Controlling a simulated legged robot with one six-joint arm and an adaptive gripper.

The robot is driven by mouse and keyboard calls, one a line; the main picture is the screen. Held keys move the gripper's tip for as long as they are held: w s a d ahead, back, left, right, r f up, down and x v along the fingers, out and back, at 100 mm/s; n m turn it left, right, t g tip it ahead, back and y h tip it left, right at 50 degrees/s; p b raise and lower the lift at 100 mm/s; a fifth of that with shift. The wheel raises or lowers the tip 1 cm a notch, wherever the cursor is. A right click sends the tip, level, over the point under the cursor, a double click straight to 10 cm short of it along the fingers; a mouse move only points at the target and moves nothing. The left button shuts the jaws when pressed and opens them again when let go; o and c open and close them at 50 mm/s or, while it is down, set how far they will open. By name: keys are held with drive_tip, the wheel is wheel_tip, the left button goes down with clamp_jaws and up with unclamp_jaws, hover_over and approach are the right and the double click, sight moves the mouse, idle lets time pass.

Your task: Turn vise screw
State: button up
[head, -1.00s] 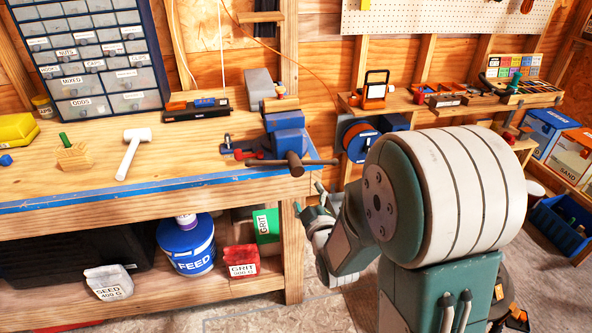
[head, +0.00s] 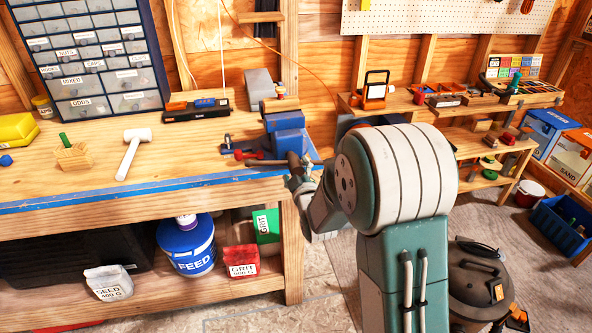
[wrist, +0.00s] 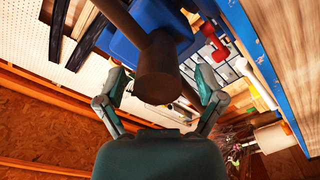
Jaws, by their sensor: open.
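The blue vise (head: 288,128) is at the right front corner of the workbench. Its brown screw head and cross handle (head: 293,159) stick out toward the bench's front edge. In the wrist view the round screw end (wrist: 157,78) is large and central, with the handle bar crossing behind it and the blue vise body (wrist: 150,28) beyond. My gripper (wrist: 160,85) is open, one finger on each side of the screw end, with visible gaps. In the head view my gripper (head: 299,172) is at the screw, partly hidden by my arm.
The workbench (head: 190,150) holds a white mallet (head: 132,152), a wooden block (head: 73,156) and a dark tray (head: 197,109) on its top. A red-handled tool (head: 250,155) lies left of the vise. A lower shelf holds a feed bucket (head: 186,245).

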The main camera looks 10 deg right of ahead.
drive_tip(key=c, duration=1.1)
drive_tip(key=shift+c, duration=0.2)
drive_tip(key=shift+f+m, duration=0.1)
drive_tip(key=shift+m, duration=0.3)
drive_tip(key=m, duration=0.2)
drive_tip(key=shift+m, duration=0.4)
drive_tip(key=m, duration=0.4)
drive_tip(key=shift+m, duration=0.3)
drive_tip(key=m, duration=0.5)
drive_tip(key=shift+s+f+m, duration=0.1)
drive_tip(key=shift+f+m, duration=0.05)
drive_tip(key=shift+m, duration=0.95)
